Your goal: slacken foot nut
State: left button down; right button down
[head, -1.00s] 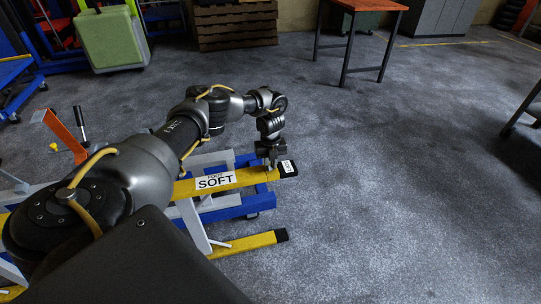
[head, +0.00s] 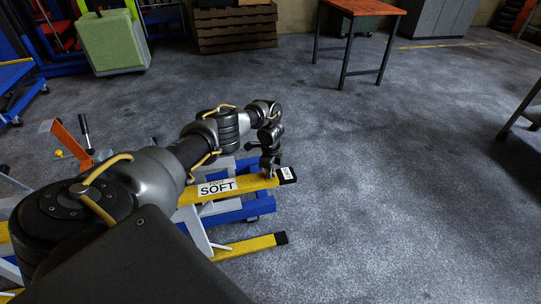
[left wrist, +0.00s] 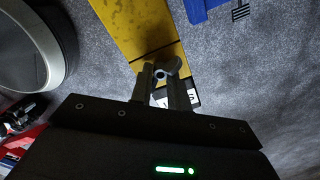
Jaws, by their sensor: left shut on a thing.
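The foot nut (left wrist: 160,73) is a small grey ring-shaped part at the end of a yellow beam, seen between my fingertips in the left wrist view. The yellow beam (head: 242,183) carries a "SOFT" label and ends in a black cap (head: 287,175). My left gripper (head: 270,174) points down onto the beam near that cap. In the left wrist view my left gripper (left wrist: 163,80) is shut on the nut, with one finger on each side. The fingers hide part of the nut. My right gripper is not in view.
A second yellow beam (head: 250,245) lies lower and nearer, with blue framework (head: 245,209) between the two. An orange lever (head: 72,140) stands at the left. A red-topped table (head: 362,7) stands at the back.

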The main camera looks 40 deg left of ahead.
pick_arm(q)
jog(key=n+p, duration=0.1)
jog(key=n, duration=0.3)
jog(key=shift+n, duration=0.3)
jog(key=shift+n+p, duration=0.3)
jog(key=shift+n, duration=0.2)
jog(key=n+p, duration=0.1)
jog(key=n, duration=0.3)
jog(key=n+p, duration=0.1)
jog(key=n, duration=0.4)
jog(key=shift+a+n+p, duration=0.1)
jog(key=shift+n+p, duration=0.25)
jog(key=shift+n, duration=0.25)
jog(key=c, duration=2.1)
grip_release()
jog(key=shift+n, duration=0.5)
jog(key=shift+c, duration=0.2)
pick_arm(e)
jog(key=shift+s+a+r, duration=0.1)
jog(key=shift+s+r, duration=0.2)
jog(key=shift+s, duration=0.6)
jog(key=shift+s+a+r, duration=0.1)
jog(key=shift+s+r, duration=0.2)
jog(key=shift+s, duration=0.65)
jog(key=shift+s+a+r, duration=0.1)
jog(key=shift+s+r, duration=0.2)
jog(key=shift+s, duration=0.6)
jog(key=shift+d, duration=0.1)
